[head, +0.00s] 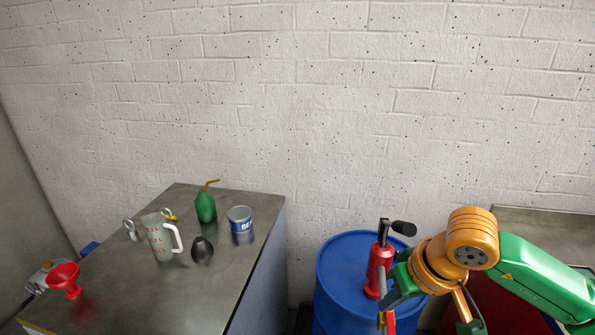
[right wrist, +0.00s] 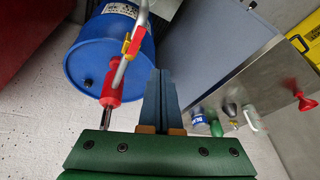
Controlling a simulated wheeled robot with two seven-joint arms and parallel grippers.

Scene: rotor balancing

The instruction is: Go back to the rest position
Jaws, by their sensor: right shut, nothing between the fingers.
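My right gripper (head: 391,298) is at the end of the orange wrist and green arm at the lower right of the head view. It is beside the red pump (head: 376,270) on the blue drum (head: 333,275), and partly covers both. In the right wrist view its two dark fingers (right wrist: 160,75) are together with nothing between them. The red pump (right wrist: 112,82), with its grey spout and red and yellow nozzle (right wrist: 133,42), shows just left of the fingers. Whether they touch is not clear. My left gripper is in neither view.
A grey bench (head: 120,270) at left holds a measuring jug (head: 160,238), green oil bottle (head: 205,207), labelled tin (head: 241,225), dark bulb-shaped item (head: 202,250) and red funnel (head: 64,278). A metal-edged surface (head: 540,222) lies behind my right arm. A brick wall closes the back.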

